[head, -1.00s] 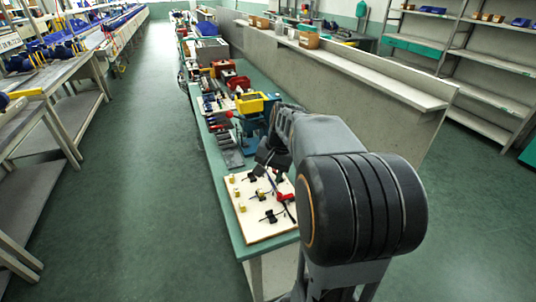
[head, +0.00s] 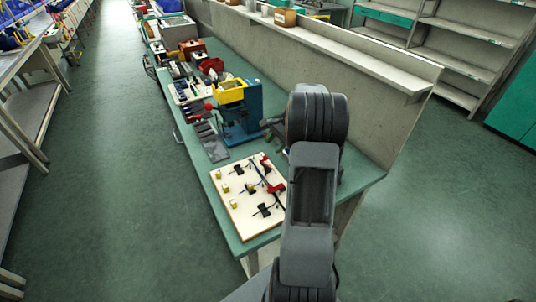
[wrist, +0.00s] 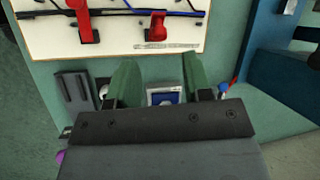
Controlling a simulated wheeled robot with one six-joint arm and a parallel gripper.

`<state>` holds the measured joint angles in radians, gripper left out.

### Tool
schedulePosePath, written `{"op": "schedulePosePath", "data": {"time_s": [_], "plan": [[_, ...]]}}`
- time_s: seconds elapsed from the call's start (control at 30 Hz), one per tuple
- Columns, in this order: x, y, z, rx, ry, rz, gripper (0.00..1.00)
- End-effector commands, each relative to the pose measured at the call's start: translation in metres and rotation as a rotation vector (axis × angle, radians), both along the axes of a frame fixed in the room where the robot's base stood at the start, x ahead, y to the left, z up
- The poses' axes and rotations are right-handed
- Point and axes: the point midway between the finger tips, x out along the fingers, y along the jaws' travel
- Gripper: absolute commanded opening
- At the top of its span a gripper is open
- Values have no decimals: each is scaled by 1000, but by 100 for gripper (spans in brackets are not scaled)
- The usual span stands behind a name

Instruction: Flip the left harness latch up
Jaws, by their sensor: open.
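The pale harness board (head: 233,207) lies on the green bench and carries two red latches near its right edge. One latch (head: 266,162) is at the far end and one (head: 275,187) is nearer, beside my arm. In the wrist view the board (wrist: 120,40) fills the top, with a left red latch (wrist: 82,18) and a right red latch (wrist: 158,28). I cannot tell for sure how far each is raised. My gripper (wrist: 158,68) has its two green fingers apart and empty, below the board's edge and short of both latches. In the head view its fingers cannot be made out.
A blue press (head: 240,108) with a yellow top stands beyond the board; blue parts (wrist: 285,60) also show at the wrist view's right. Black clips (head: 264,210) and yellow blocks sit on the board. A grey wall (head: 330,75) runs behind the bench. The aisle at left is clear.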

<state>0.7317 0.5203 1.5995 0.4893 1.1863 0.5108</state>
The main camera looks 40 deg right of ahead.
Motion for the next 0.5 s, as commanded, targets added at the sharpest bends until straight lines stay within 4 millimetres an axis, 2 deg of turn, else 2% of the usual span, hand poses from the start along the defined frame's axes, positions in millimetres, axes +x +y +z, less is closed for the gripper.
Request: {"op": "schedulePosePath", "data": {"time_s": [0.1,0.23,0.5], "plan": [[4,9,-19,2,3,2,46],[7,15,-35,1,1,0,46],[11,22,-52,-1,1,-2,46]]}}
